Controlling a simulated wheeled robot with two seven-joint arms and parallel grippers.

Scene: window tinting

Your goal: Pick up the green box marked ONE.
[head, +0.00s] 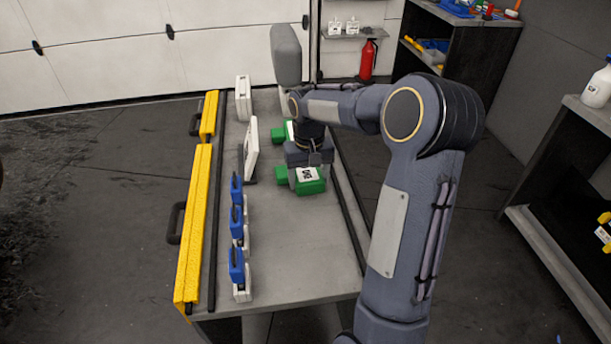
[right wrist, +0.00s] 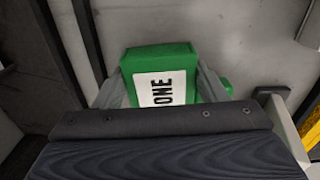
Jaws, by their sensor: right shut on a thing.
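The green box marked ONE (right wrist: 160,80) sits between the fingers of my right gripper (right wrist: 162,92) in the right wrist view, its white label facing the camera. My right gripper is shut on it. In the head view, the gripper (head: 308,170) reaches down over a green box with a white label (head: 312,187) on the grey workbench (head: 290,240). The gripper hides part of that box. I cannot tell whether it is clear of the bench top. My left gripper is not in view.
A second green box (head: 279,134) stands just behind, partly hidden by my arm. Several blue-and-white tools (head: 237,225) line the left side. A white upright piece (head: 251,150) is near them. Yellow padded rails (head: 193,225) edge the bench. The front right of the top is clear.

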